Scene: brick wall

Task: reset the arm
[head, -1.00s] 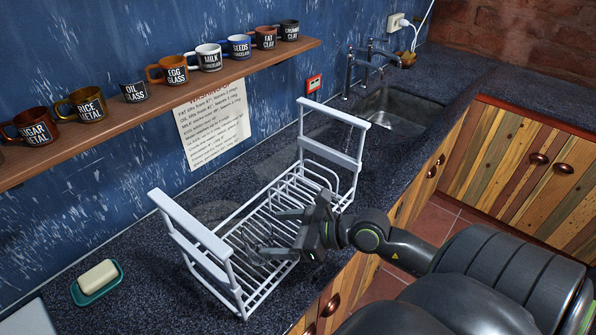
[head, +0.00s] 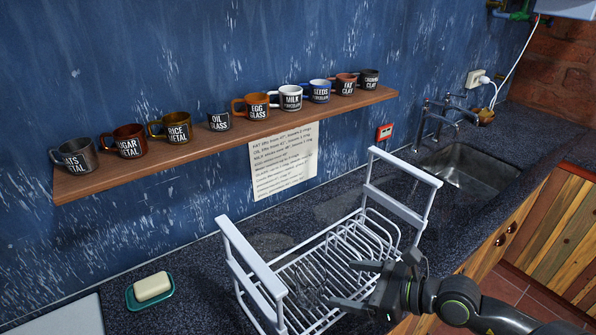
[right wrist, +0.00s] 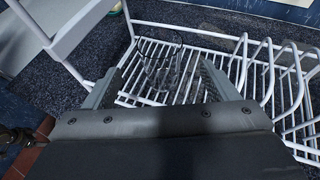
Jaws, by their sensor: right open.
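My right gripper (head: 347,285) is over the front side of a white wire dish rack (head: 250,262), its fingers apart and nothing between them. A clear glass item (head: 309,287) sits in the rack just beyond the fingertips; its outline is faint. In the right wrist view, the open fingers (right wrist: 160,82) reach toward the glass item (right wrist: 162,66) and the rack's white wires (right wrist: 270,85). My left gripper is not in view.
A wooden shelf (head: 240,136) with several labelled mugs runs along the blue wall. A soap bar (head: 152,286) on a green dish (head: 150,302) is left of the rack. A sink (head: 470,168) is at the right. Counter between soap and rack is clear.

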